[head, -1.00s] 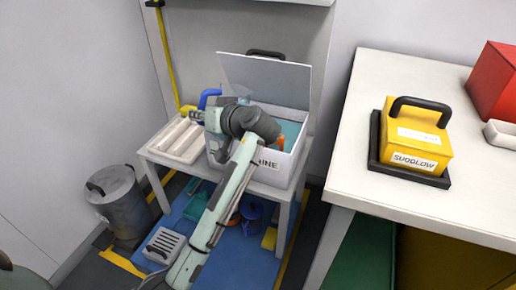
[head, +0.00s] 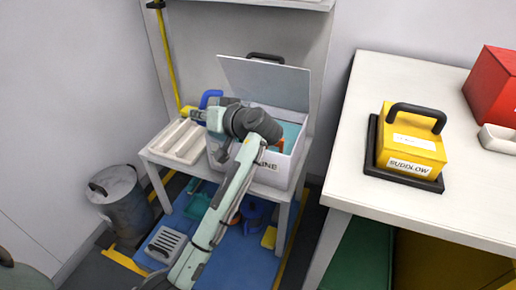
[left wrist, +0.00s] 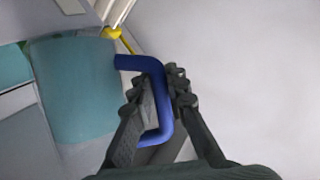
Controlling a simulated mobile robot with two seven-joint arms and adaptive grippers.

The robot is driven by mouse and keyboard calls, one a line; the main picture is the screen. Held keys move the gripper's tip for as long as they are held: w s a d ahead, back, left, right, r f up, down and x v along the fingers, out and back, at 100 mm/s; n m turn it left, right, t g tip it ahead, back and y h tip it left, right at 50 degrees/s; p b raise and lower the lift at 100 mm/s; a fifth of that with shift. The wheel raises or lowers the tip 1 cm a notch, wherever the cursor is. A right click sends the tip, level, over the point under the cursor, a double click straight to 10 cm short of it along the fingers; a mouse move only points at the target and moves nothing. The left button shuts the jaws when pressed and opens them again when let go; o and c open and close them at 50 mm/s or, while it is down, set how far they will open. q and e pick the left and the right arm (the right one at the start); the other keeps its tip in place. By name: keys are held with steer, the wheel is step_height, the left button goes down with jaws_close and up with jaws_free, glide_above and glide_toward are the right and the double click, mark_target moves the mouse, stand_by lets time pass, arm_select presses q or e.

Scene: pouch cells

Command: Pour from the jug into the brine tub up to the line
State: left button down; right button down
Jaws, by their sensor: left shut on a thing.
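The brine tub (head: 283,174) is a white box with "INE" showing on its front, on a low white bench. Its lid (head: 265,80) stands open at the back. Teal liquid (head: 292,130) shows inside; I cannot make out the fill line. My left gripper (left wrist: 160,90) is shut on the blue handle (left wrist: 158,80) of the jug. The jug's teal body (left wrist: 75,90) is at the left of the left wrist view. In the head view the blue handle (head: 209,96) shows above the tub's left side, and my arm hides most of the jug. My right gripper is out of view.
A grey bin (head: 122,205) stands on the floor at left. A white table (head: 350,180) at right holds a yellow "SUDDLOW" case (head: 410,148) and a red box (head: 495,85).

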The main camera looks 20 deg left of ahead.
arm_select(q)
steer(key=shift+r, duration=0.3)
steer(key=shift+r+p, duration=0.25)
steer(key=shift+p, duration=0.35)
steer(key=shift+m, duration=0.3)
steer(key=shift+w+r+y+p, duration=0.1)
steer(key=shift+r+y+p, duration=0.2)
steer(key=shift+p, duration=0.25)
steer(key=shift+r, duration=0.1)
stand_by(0.4)
steer(key=shift+r+m+p, duration=0.2)
steer(key=shift+m+p, duration=0.1)
steer(key=shift+g, duration=0.3)
steer(key=shift+w+r, duration=0.1)
